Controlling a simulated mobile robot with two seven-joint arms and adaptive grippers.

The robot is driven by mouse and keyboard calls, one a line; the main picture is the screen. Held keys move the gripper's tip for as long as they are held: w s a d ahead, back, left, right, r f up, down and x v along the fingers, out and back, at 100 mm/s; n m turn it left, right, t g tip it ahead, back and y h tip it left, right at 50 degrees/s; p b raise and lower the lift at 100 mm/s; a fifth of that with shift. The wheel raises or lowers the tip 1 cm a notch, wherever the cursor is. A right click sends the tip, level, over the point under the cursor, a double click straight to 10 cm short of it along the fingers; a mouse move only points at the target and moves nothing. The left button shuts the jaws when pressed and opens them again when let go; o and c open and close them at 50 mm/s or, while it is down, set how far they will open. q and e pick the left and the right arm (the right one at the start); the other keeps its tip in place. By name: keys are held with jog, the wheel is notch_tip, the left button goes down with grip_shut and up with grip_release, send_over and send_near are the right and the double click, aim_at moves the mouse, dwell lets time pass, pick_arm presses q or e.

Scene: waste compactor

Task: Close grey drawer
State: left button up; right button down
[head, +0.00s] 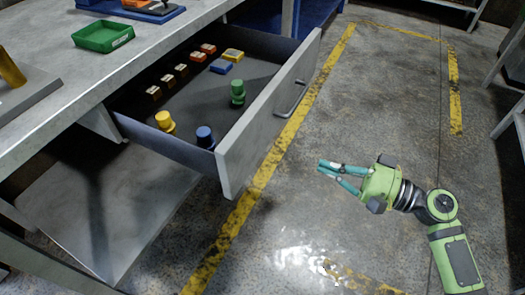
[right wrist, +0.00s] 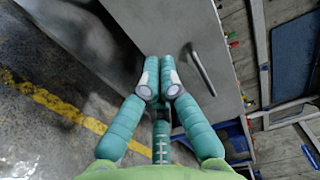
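The grey drawer (head: 262,122) is pulled open from the workbench, with its front panel facing right in the head view. Its bar handle (head: 291,97) is on the outer face of the front. Inside are several small blocks and yellow, blue and green knobs. My right gripper (head: 327,168) is in front of the drawer, apart from it, with its teal fingers pointing at the front panel. In the right wrist view the drawer front (right wrist: 232,75) and handle (right wrist: 203,70) lie beyond the fingertips (right wrist: 159,80). The fingertips are together with nothing between them. My left gripper is out of view.
The workbench top (head: 50,70) above the drawer holds a green tray (head: 103,36). A lower shelf (head: 110,200) lies under the drawer. The concrete floor with yellow lines (head: 235,215) is clear in front. Metal frames stand at the right edge.

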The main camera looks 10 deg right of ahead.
aim_at(259, 141)
jog(key=p+x, duration=0.1)
jog(key=x, duration=1.1)
jog(key=shift+w+a, duration=0.1)
jog(key=shift+w, duration=0.05)
jog(key=shift+w+a, duration=0.3)
jog(key=shift+a, duration=0.15)
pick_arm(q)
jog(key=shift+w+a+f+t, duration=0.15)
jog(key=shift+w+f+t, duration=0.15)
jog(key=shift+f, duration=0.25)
pick_arm(e)
jog(key=shift+a, duration=0.1)
